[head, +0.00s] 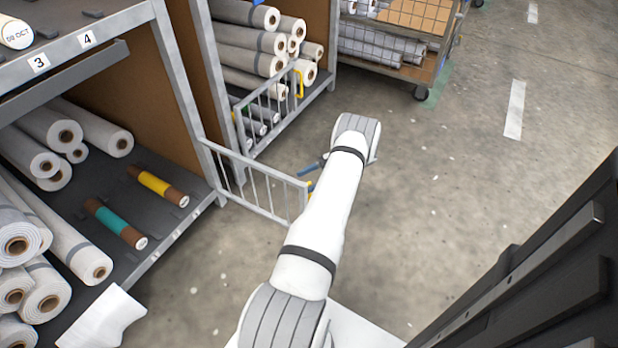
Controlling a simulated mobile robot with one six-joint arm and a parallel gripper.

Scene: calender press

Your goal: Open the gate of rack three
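A grey barred gate (258,182) hangs from the post of the near rack, which has number plates 3 (39,62) and 4 (87,40) on its upper beam. The gate stands swung out from the rack front into the aisle. A small yellow piece, seemingly its handle, shows at its free end beside my white arm. My gripper (312,166) is mostly hidden behind my arm; only a blue part shows, close to the gate's free end. I cannot tell whether it touches or holds the handle, or whether its fingers are open.
Fabric rolls (70,235) and two cores, wound teal (113,221) and yellow (158,186), lie on the near rack's lower shelf. Another gate (268,112) with a yellow handle (299,84) fronts the rack behind. A wheeled cart (400,48) stands farther back.

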